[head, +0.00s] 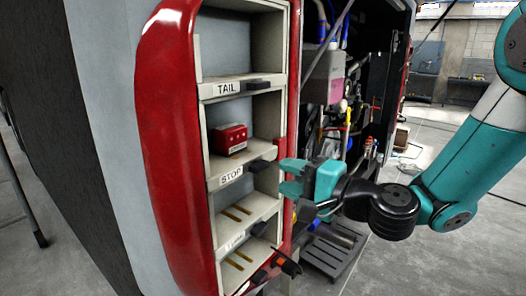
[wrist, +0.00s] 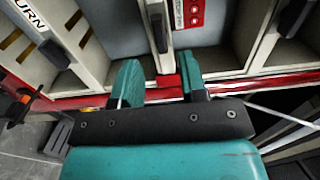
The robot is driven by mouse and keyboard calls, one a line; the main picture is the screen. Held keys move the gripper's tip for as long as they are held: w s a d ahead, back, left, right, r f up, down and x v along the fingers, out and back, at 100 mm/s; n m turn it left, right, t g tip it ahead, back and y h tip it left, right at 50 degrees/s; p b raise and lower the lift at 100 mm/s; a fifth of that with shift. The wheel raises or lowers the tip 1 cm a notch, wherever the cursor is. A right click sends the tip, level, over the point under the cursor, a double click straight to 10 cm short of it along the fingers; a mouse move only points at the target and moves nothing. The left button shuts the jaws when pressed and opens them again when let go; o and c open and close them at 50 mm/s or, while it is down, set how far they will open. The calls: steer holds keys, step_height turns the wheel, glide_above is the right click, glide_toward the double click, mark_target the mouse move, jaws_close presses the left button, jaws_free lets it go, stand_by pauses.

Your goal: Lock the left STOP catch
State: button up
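The STOP label (head: 231,175) is on a pale shelf edge in the open red-framed cabinet. A black catch (head: 261,166) sits right of the label; in the wrist view a black catch (wrist: 159,28) lies on the shelf edge ahead of my fingers. A small red block (wrist: 168,84) shows at the frame edge between the fingers. My gripper (head: 290,178) is at the cabinet's right edge, beside the STOP shelf. In the wrist view my gripper (wrist: 160,80) is open, its teal fingers either side of the shelf edge line. Contact cannot be told.
A red box (head: 230,139) stands in the bay above the STOP label. The TAIL label (head: 227,88) and its catch (head: 258,85) are above; the TURN label (wrist: 27,14) and its catch (wrist: 54,55) are at left in the wrist view. An open equipment bay (head: 345,110) lies right.

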mark_target(263, 168)
steer(key=p+x, duration=0.2)
steer(key=x, duration=0.4)
steer(key=shift+w+a+p, duration=0.15)
steer(key=shift+a+p, duration=0.1)
steer(key=shift+p, duration=0.1)
steer(key=shift+c, duration=0.2)
jaws_close()
